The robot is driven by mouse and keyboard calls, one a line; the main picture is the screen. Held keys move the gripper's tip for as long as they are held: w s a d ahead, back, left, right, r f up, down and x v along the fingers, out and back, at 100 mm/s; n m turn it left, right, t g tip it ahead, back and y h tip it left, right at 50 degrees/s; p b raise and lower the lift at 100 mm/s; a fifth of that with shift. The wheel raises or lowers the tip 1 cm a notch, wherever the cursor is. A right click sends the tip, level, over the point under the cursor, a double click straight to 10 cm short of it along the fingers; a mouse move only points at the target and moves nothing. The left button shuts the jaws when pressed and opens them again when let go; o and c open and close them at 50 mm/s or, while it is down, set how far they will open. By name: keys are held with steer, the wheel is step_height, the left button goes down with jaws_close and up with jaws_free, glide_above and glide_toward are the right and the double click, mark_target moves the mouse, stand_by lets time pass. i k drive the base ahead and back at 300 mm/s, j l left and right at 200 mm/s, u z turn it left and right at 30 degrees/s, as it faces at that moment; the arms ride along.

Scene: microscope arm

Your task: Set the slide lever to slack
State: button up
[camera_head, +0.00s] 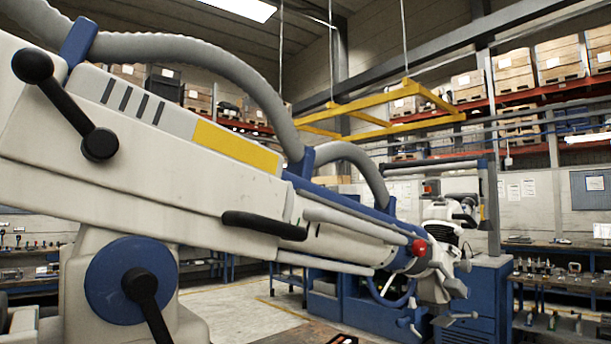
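The large white microscope arm (180,180) fills the left and middle of the head view and slopes down to the right. A black lever (66,104) with a ball end sits on its upper left side, tilted up to the left from a round black hub. A second black lever (148,305) hangs from a blue disc (108,272) at the joint below. A black handle (265,226) lies along the arm's side. No label shows which one is the slide lever or its settings. My gripper is not clearly visible.
A grey ribbed hose (215,62) arches over the arm. A red knob (419,247) and white machinery (447,222) sit at its far end, near blue cabinets (488,290). Workbenches with small parts (565,275) stand right. Some floor (235,308) is clear below.

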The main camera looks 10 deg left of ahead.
mark_target(32, 66)
steer(key=u, duration=0.45)
steer(key=k+j+u, duration=0.1)
steer(key=u, duration=0.35)
steer(key=k+u, duration=0.1)
steer(key=u, duration=0.35)
steer(key=j+u, duration=0.15)
steer(key=u, duration=0.3)
